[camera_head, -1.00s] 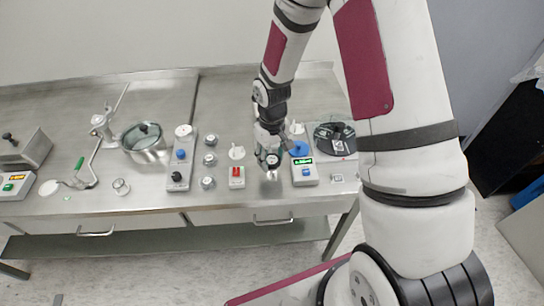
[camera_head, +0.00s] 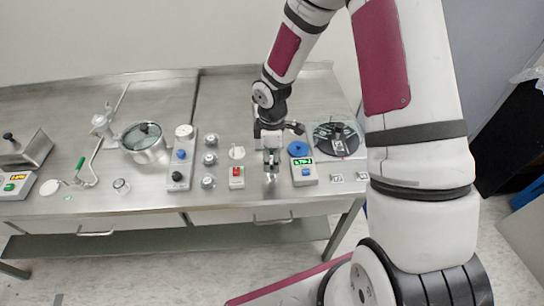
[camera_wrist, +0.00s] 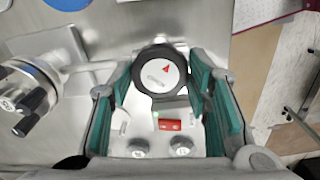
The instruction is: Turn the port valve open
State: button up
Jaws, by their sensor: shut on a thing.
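A round dial (camera_wrist: 160,72) with a black rim, a pale face and a red arrow sits between the green-padded fingers in the wrist view; I take it to be the port valve. The arrow points toward the top right of that view. My gripper (camera_head: 271,163) points down at the bench's front right part, and in the wrist view (camera_wrist: 165,90) its fingers are on either side of the dial. It is shut on the dial. In the head view the gripper mostly hides the dial.
A box with a red switch (camera_head: 237,172) stands left of my gripper, and a device with a green display (camera_head: 304,171) stands right. A round dark tray (camera_head: 339,139) is behind right. A pot (camera_head: 145,147) and several knobs stand left. The bench (camera_head: 95,202) front is partly bare.

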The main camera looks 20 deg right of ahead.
jog(key=n, duration=0.5)
jog(key=shift+n, duration=0.3)
dwell(0.5)
jog(key=o, duration=1.2)
jog(key=shift+c, duration=0.2)
notch_tip(320, 180, up, 12)
jog(key=shift+r, duration=0.15)
